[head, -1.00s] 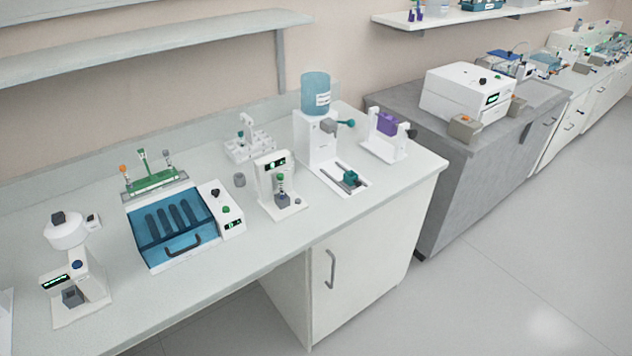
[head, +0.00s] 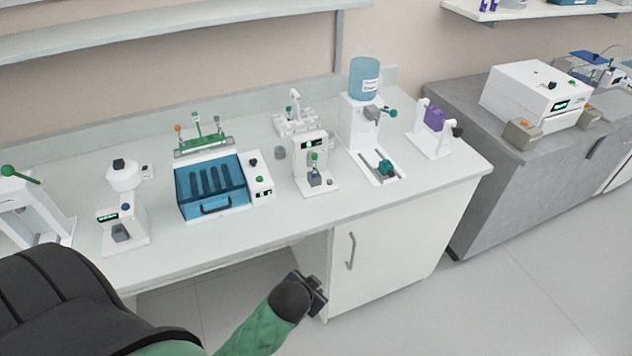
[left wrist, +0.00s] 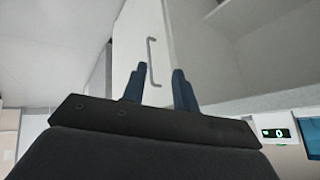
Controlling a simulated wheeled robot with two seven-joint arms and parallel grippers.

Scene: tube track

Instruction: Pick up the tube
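Several tubes with orange, green and grey tops stand in a green rack (head: 203,148) at the back of the bench. A green-topped tube (head: 314,162) stands upright in a small white device (head: 310,145) with a lit display. Which one the task means, I cannot tell. My left gripper (head: 317,294) is low in front of the bench, before the cabinet, well apart from these tubes. In the left wrist view its two dark fingers (left wrist: 157,75) are spread with nothing between them. My right gripper is not in view.
A blue-lidded machine (head: 212,188) sits in front of the rack. A white dispenser (head: 360,118) with a blue bottle and a purple-topped stand (head: 432,125) are to the right. The bench (head: 270,212) has a clear front strip. A cabinet handle (head: 350,250) is near my gripper.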

